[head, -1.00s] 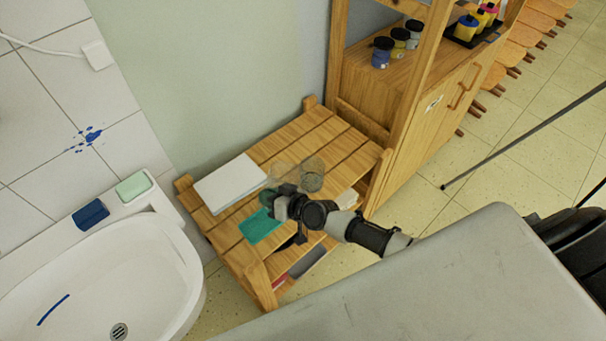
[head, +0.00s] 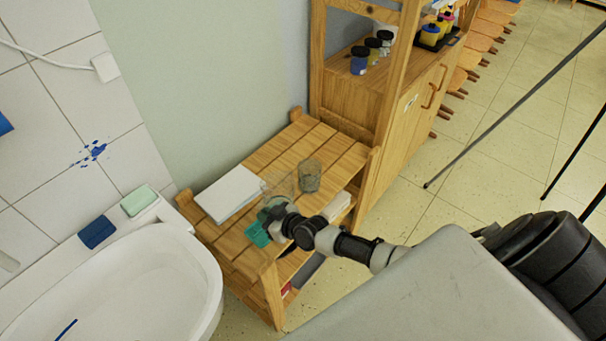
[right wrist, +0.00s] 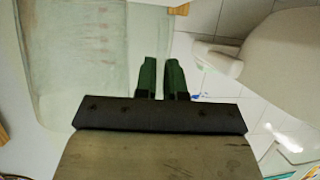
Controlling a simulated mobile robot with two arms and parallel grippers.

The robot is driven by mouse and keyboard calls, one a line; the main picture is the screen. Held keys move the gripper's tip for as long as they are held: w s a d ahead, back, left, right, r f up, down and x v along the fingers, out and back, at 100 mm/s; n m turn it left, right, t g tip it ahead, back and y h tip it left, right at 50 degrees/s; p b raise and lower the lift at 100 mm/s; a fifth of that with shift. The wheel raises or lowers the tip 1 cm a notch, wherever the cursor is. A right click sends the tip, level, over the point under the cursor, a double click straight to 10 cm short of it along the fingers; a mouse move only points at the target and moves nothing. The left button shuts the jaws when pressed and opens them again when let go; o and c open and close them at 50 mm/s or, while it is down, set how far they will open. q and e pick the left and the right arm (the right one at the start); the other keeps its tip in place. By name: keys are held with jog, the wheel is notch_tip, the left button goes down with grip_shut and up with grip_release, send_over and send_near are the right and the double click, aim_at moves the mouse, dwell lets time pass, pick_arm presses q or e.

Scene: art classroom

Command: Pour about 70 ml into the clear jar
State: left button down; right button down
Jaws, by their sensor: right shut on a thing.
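My right gripper (head: 268,207) is over the slatted wooden shelf unit. Its green fingers (right wrist: 162,78) are close together in the right wrist view, shut on a clear vessel (head: 280,184). That vessel fills the left of the right wrist view (right wrist: 90,50), with faint reddish marks on its wall. The part between the fingers is hidden, and I cannot tell its tilt or liquid level. A clear jar (head: 310,176), greyish inside, stands upright on the top slats just right of the vessel. I cannot tell whether they touch. My left gripper is not in view.
A white pad (head: 228,193) and a teal sheet (head: 257,234) lie on the slatted top (head: 330,140). A sink (head: 150,265) with a blue sponge (head: 96,231) and a green soap block (head: 138,200) is at left. A taller cabinet (head: 400,120) with paint jars stands behind right.

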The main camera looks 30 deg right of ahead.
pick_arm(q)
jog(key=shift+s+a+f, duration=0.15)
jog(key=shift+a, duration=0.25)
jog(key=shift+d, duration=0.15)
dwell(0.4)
